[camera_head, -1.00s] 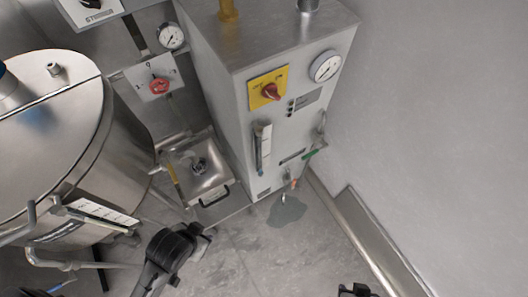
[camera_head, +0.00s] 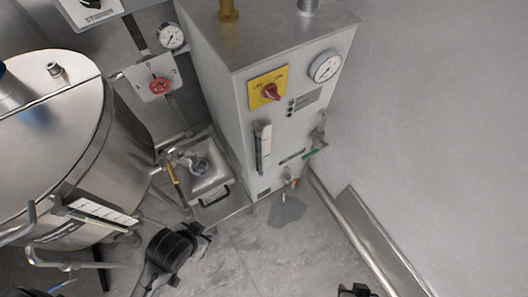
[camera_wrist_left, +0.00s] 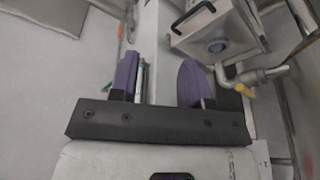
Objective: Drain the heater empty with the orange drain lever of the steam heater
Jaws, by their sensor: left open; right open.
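The steam heater (camera_head: 285,55) is a tall grey metal cabinet in the middle of the head view. Its small orange drain lever (camera_head: 293,184) is low on the front near the bottom edge. A thin pale streak hangs below it, above a dark wet patch (camera_head: 288,211) on the floor. My left gripper (camera_head: 207,234) is low in front of the heater, left of the lever and apart from it. In the left wrist view its purple fingers (camera_wrist_left: 160,72) are open, with nothing gripped. My right gripper (camera_head: 355,290) only just shows at the bottom edge, open, away from the lever.
A sight glass (camera_head: 263,147), a yellow switch plate (camera_head: 268,88), a gauge (camera_head: 325,66) and a green lever (camera_head: 313,154) are on the heater front. A sink box (camera_head: 208,180) and a large steel kettle (camera_head: 60,130) stand left. Floor in front is free; a pipe (camera_head: 345,225) runs right.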

